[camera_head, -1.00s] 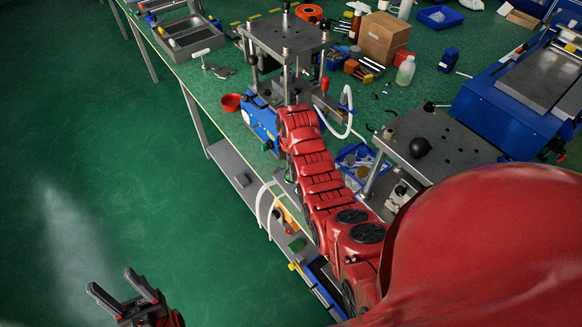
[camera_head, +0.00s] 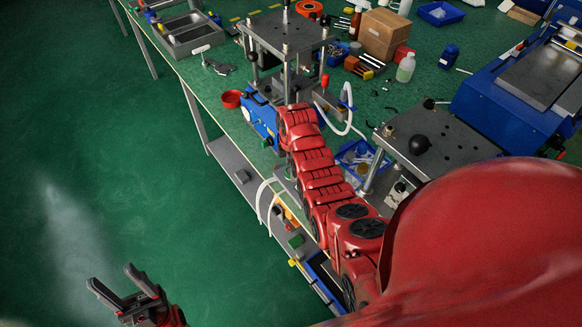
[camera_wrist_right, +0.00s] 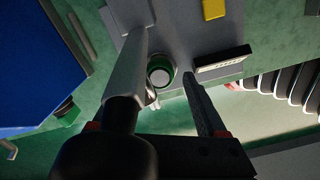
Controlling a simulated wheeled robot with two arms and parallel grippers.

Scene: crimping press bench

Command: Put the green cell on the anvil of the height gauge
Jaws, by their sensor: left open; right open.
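In the right wrist view, a short round thing with a green side and a pale top, which looks like the green cell (camera_wrist_right: 160,76), shows between the fingers of my right gripper (camera_wrist_right: 164,58). The fingers are open, apart on either side of it; I cannot tell whether either touches it. It lies in front of a grey surface (camera_wrist_right: 185,35), which I cannot surely identify as the height gauge. In the head view my red right arm hides its gripper and the cell. My left gripper (camera_head: 113,281) is open and empty over the floor at lower left.
In the right wrist view a yellow block (camera_wrist_right: 214,9) and a dark bar (camera_wrist_right: 222,59) are near the fingers, with a blue panel (camera_wrist_right: 35,70) at left.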

